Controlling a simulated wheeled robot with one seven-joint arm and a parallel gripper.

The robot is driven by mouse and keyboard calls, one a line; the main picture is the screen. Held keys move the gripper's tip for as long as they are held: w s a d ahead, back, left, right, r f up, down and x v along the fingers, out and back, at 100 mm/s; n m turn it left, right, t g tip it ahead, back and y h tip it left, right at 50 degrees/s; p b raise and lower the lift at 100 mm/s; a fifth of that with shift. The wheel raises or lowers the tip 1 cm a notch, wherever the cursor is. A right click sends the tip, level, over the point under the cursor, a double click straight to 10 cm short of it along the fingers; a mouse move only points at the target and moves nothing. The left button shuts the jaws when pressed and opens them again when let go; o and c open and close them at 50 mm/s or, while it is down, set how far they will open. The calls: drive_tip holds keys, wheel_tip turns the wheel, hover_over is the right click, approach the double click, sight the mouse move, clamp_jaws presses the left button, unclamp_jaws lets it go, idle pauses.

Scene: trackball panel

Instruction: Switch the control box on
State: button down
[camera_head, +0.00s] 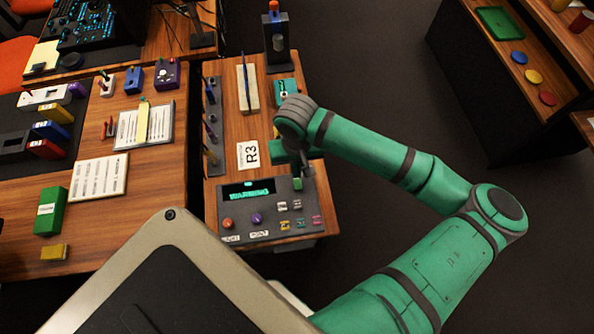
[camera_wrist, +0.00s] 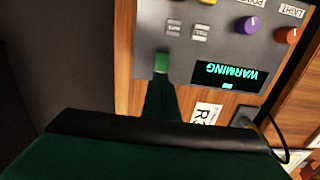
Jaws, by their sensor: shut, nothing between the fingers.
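The grey control box (camera_head: 262,207) sits at the front of the wooden bench; it also shows in the wrist view (camera_wrist: 150,35). Its dark display (camera_head: 248,191) glows with teal text that seems to read "WARMING". A red-orange knob (camera_head: 227,223) and a purple knob (camera_head: 257,218) stand below the display, labelled LIGHT and apparently POWER. Two pale buttons (camera_head: 290,205) and several small coloured parts are at its right. My gripper (camera_wrist: 161,63) is shut and empty over the box's back right corner, right of the display. I cannot tell whether its tip touches the panel.
An R3 label (camera_head: 248,154) lies behind the box. A second desk with papers (camera_head: 98,178) is at left. Open floor (camera_head: 400,270) lies right of the bench.

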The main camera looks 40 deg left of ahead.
drive_tip(key=shift+r, duration=2.2)
